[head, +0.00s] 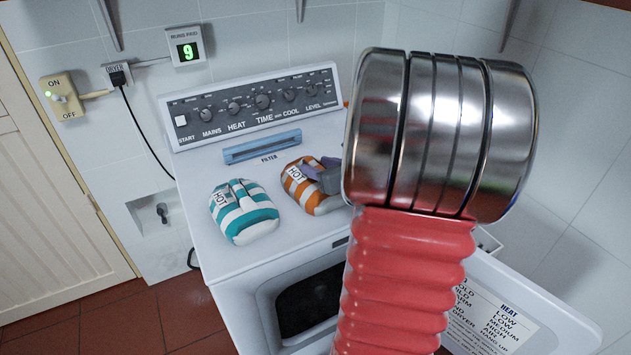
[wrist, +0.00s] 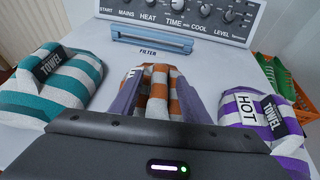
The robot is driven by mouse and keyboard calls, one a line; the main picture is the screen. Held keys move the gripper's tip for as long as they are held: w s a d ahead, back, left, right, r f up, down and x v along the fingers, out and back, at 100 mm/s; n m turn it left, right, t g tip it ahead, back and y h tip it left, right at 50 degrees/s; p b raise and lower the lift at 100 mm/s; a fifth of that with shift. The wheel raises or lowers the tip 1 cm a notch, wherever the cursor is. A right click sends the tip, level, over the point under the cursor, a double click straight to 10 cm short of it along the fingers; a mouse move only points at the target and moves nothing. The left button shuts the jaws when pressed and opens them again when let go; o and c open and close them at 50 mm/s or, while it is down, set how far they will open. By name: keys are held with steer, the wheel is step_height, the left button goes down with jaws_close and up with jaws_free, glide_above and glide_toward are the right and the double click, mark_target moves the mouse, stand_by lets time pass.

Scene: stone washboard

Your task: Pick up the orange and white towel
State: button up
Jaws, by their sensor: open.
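The orange and white striped towel (head: 309,190) is a folded bundle with a HOT label, lying on top of the white dryer. In the head view my arm hides its right part. It also shows in the wrist view (wrist: 158,82), in the middle between the two purple-grey fingers of my gripper (wrist: 160,90). The fingers are open, one on each side of the towel. In the head view my gripper (head: 322,172) is at the towel's upper right. I cannot tell whether the fingers touch the cloth.
A teal and white towel (head: 243,211) lies to the left on the dryer top (head: 200,165). A purple and white towel (wrist: 236,106) lies to the right. A blue filter handle (head: 262,146) and control panel (head: 255,103) stand behind. The dryer door (head: 540,305) hangs open.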

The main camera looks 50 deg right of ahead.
steer(key=shift+x, duration=1.05)
steer(key=shift+c, duration=0.5)
jaws_close()
stand_by(0.5)
